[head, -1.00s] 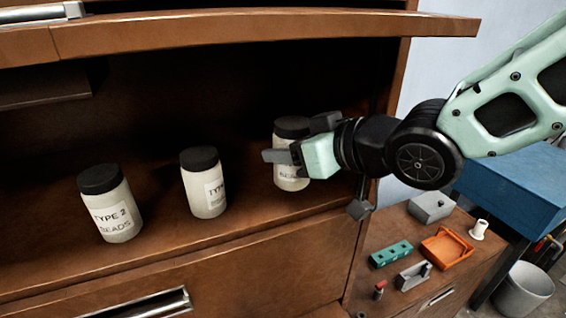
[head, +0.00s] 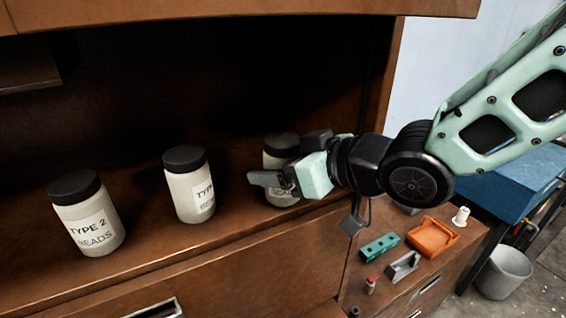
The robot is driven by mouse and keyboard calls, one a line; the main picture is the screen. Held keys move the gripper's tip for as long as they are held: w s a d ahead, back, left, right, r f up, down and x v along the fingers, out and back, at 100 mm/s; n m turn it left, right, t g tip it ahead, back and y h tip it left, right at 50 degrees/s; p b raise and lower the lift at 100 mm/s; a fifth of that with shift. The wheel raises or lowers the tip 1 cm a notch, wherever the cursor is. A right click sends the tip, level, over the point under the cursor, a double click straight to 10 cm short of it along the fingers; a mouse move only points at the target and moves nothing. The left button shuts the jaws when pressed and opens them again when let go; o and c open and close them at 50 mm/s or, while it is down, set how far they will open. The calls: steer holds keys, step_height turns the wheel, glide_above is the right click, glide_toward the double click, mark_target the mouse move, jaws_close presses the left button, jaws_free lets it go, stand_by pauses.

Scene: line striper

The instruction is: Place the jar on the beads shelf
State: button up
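The jar (head: 281,158) is white with a black lid and stands upright at the right end of the shelf (head: 236,222), by the cabinet's right side. My gripper (head: 292,158) reaches in from the right and is shut on it, one grey finger across its front and the other behind. The finger hides most of its label. Its base is at or very near the shelf board; I cannot tell whether it touches. Two similar jars stand on the same shelf: a left jar (head: 88,217) labelled "TYPE 2 BEADS" and a middle jar (head: 188,186) with a partly visible "TYPE" label.
An upper board (head: 230,14) overhangs the opening. The cabinet's right side panel (head: 392,80) is close to my gripper. A lower bench at right holds an orange tray (head: 432,238), a green block (head: 380,246) and a grey holder (head: 403,266). A bucket (head: 503,272) stands beyond.

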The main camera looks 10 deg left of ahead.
steer(key=shift+r, duration=0.15)
steer(key=v, duration=1.2)
steer(key=d+f+m+h, duration=0.3)
steer(key=d+f+h, duration=0.4)
steer(key=f, duration=0.2)
steer(key=s+d+f+g+h, duration=0.2)
steer(key=s+g, duration=0.1)
steer(key=s, duration=0.3)
steer(key=s+d+f+m+g+h, duration=0.1)
steer(key=s+d+f+g+h, duration=0.1)
steer(key=s, duration=0.4)
steer(key=shift+s+f+g+b, duration=0.35)
steer(key=shift+g+b, duration=0.1)
steer(key=shift+g, duration=0.45)
